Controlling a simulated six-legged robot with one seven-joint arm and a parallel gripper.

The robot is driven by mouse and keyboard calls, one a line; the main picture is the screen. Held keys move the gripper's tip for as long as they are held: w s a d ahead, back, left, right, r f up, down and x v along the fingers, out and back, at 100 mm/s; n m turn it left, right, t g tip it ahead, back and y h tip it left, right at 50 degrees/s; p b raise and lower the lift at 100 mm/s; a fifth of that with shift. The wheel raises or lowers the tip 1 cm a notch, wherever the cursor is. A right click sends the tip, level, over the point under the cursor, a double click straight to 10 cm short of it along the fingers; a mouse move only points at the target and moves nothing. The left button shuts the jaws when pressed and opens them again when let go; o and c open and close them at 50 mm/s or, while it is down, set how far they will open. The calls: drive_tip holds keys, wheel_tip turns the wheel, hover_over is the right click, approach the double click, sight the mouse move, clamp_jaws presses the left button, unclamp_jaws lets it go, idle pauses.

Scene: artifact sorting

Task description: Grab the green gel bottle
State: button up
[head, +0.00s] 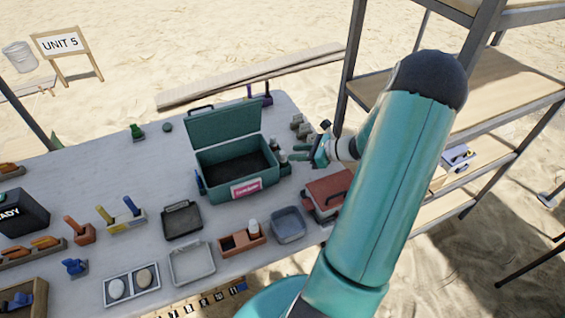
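My gripper (299,153) is at the right side of the open teal box, far to the right of the green item. Its teal fingers point left and look apart, with nothing seen between them. Small white-topped bottles (283,157) stand by the box close to the fingertips; I cannot tell whether they touch.
The open teal box (216,176) stands mid-table with its lid raised. A red-lidded case (328,192), a grey bin (288,224) and trays (192,264) lie in front. A shelf rack (489,91) stands at the right. The table between the green item and the box is mostly clear.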

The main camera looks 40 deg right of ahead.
sight(284, 152)
drive_tip(key=x, duration=0.4)
drive_tip(key=shift+d, duration=0.1)
drive_tip(key=shift+r, duration=0.1)
clamp_jaws()
